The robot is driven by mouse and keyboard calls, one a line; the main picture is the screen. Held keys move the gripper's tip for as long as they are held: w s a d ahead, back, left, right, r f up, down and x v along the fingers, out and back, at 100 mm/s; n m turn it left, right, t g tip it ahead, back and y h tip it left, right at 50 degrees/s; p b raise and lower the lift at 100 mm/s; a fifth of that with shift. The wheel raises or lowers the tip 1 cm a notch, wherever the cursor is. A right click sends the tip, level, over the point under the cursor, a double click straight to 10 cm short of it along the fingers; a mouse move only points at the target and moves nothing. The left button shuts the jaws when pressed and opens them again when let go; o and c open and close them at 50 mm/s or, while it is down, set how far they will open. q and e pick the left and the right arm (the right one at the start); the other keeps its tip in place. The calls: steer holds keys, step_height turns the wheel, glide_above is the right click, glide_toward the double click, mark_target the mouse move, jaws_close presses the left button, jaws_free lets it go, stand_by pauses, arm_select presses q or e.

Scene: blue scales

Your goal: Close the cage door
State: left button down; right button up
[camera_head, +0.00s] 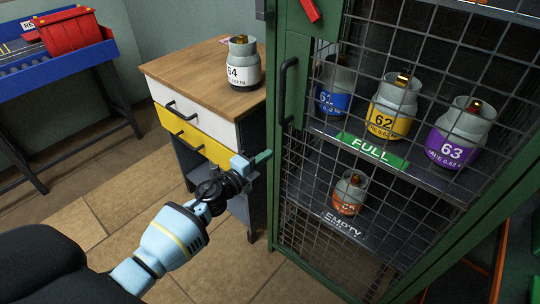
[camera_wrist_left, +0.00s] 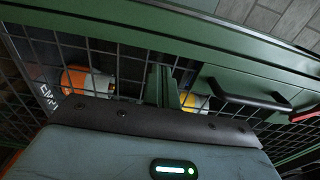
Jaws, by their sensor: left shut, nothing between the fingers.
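The cage door (camera_head: 296,165) is a green frame with wire mesh and a black vertical handle (camera_head: 288,90). It stands upright across the front of the cage; I cannot tell whether a gap remains at its edge. My left gripper (camera_head: 262,158) is shut and empty, beside the left edge of the door's frame and below the handle. Contact is unclear. In the left wrist view, the gripper's fingers (camera_wrist_left: 161,86) lie close to the mesh, with the handle (camera_wrist_left: 245,92) to their right. My right gripper is not in view.
Behind the mesh, several gas canisters stand on the "FULL" shelf, and an orange one (camera_head: 348,193) stands on the "EMPTY" level. A wooden-topped cabinet (camera_head: 185,68) with canister 64 (camera_head: 243,70) stands left of the cage. A blue table (camera_head: 50,66) holds a red bin.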

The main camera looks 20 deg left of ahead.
arm_select(q)
steer(key=v, duration=0.9)
steer(key=shift+f, duration=0.25)
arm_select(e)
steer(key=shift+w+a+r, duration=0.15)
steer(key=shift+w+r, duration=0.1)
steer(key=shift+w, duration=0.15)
